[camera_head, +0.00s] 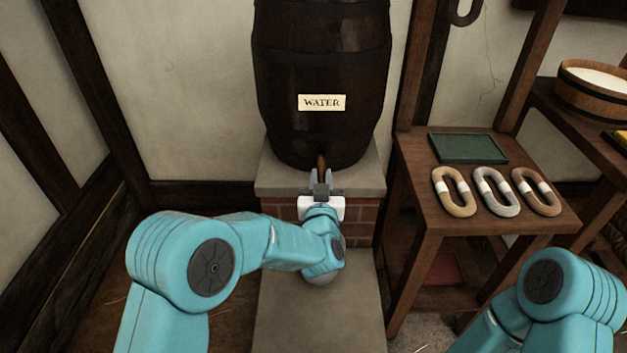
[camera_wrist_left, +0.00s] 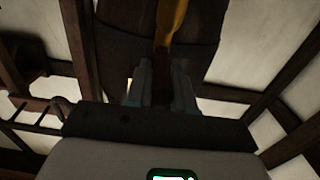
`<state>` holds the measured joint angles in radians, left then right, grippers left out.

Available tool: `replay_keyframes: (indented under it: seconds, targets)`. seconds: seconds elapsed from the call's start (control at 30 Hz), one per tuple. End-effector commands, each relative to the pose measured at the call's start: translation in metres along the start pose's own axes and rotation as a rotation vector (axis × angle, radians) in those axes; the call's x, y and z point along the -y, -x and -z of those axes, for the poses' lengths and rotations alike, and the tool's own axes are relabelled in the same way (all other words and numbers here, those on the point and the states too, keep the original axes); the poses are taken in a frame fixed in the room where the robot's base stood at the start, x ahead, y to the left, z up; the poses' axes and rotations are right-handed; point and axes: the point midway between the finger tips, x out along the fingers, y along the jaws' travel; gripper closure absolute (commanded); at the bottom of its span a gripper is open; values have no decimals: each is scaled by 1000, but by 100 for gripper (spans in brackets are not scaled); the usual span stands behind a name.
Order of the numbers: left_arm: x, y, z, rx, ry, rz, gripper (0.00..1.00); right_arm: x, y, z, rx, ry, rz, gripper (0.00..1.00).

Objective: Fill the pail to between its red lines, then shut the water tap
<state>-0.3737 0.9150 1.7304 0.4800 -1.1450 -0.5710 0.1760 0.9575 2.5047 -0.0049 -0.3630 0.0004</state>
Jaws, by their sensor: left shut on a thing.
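A dark barrel (camera_head: 322,60) with a label reading WATER stands on a stone-topped brick base. The brownish tap (camera_head: 321,160) is at the barrel's lower front. It seems to be the orange-brown piece in the left wrist view (camera_wrist_left: 171,22). My left gripper (camera_head: 322,177) is at the tap, shut on it, with one finger on either side; its fingers also show in the left wrist view (camera_wrist_left: 161,82). My gripper and arm hide most of the tap and any water stream. I cannot make out the pail, its red lines or the water level. My right gripper is out of view.
The stone ledge (camera_head: 325,320) below the tap is partly covered by my left arm. A wooden stand (camera_head: 410,180) at the right holds a green tray (camera_head: 468,148) and three rope coils (camera_head: 496,192). A wooden tub (camera_head: 592,92) stands farther right.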

Motion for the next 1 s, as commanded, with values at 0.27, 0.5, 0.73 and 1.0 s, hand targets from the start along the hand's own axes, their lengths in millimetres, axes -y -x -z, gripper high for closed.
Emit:
replay_keyframes:
  seconds: [0.27, 0.5, 0.73, 1.0]
  targets:
    - [-9, 0, 0, -1, 1, 120, 100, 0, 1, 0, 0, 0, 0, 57]
    - [-11, -1, 1, -2, 1, 165, 100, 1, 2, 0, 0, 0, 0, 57]
    - [-10, -1, 1, -2, 0, 173, 100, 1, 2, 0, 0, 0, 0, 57]
    - [-10, -1, 1, -2, 0, 172, 56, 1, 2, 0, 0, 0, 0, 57]
